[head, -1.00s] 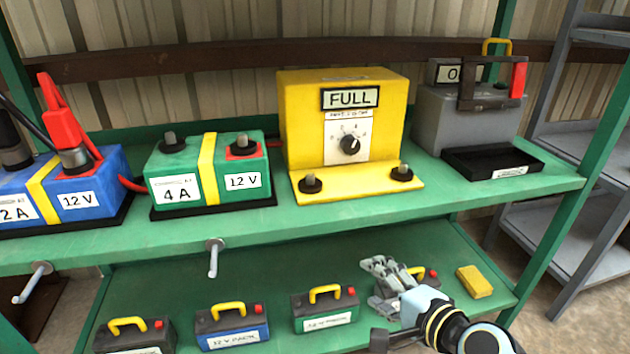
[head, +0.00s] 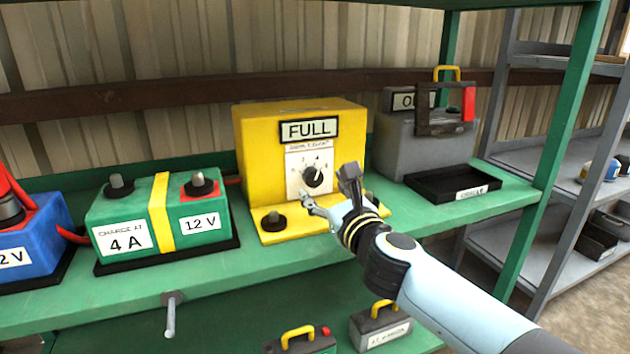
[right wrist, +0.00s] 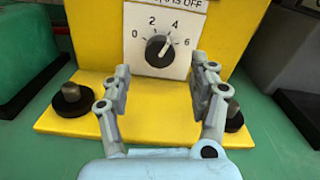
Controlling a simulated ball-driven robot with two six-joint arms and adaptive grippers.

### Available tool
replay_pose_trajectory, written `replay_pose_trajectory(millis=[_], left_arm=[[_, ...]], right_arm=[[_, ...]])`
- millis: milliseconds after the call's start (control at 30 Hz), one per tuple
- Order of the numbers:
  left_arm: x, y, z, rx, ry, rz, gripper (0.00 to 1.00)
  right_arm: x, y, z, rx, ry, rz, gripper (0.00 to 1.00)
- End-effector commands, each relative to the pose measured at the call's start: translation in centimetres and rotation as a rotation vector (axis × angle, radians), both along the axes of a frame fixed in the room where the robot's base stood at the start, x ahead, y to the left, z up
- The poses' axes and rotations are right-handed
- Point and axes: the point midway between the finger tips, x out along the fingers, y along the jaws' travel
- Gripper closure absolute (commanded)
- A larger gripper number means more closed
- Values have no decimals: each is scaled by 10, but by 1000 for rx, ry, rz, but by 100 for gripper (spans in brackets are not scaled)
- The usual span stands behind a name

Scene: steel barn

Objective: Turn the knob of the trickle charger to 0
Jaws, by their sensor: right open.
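The yellow trickle charger (head: 250,150) stands on the green shelf with a FULL sign on its front. Its black knob (head: 313,177) sits on a white dial plate. In the right wrist view the knob (right wrist: 159,51) is ringed by 0, 2, 4 and 6, and its white mark points up and right, roughly between 4 and 6. My right gripper (head: 328,189) is open and empty in front of the charger. In the right wrist view its two fingers (right wrist: 163,84) are spread below and either side of the knob, apart from it. My left gripper is out of view.
Black terminal posts (head: 273,220) rise from the charger's yellow foot. A green 4 A battery (head: 130,215) stands to the left, a grey unit (head: 425,150) with a black tray (head: 452,184) to the right. A metal peg (head: 171,318) juts from the shelf's front edge.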

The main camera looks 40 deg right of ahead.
Motion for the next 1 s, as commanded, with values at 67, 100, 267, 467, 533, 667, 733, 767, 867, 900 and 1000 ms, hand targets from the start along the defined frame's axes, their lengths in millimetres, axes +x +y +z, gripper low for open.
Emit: replay_pose_trajectory(millis=[67,100,267,467,533,667,733,767,867,900,1000], left_arm=[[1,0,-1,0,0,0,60],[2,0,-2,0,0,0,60],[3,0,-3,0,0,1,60],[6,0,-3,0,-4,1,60],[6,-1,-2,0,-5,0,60],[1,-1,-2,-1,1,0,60],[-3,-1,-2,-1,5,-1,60],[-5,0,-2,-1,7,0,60],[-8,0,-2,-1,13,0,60],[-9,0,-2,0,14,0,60],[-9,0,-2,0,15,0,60]], right_arm=[[16,-4,0,-1,-2,0,39],[23,-5,0,-1,-2,0,39],[42,-10,-1,-2,0,0,39],[50,-12,-1,-2,2,1,39],[50,-12,-1,-2,2,1,39],[50,-12,-1,-2,1,1,41],[49,-12,-1,-2,1,1,50],[49,-12,-1,-2,1,1,54],[49,-12,-1,-2,1,1,67],[49,-12,-1,-2,1,1,72],[49,-12,-1,-2,1,1,85]])
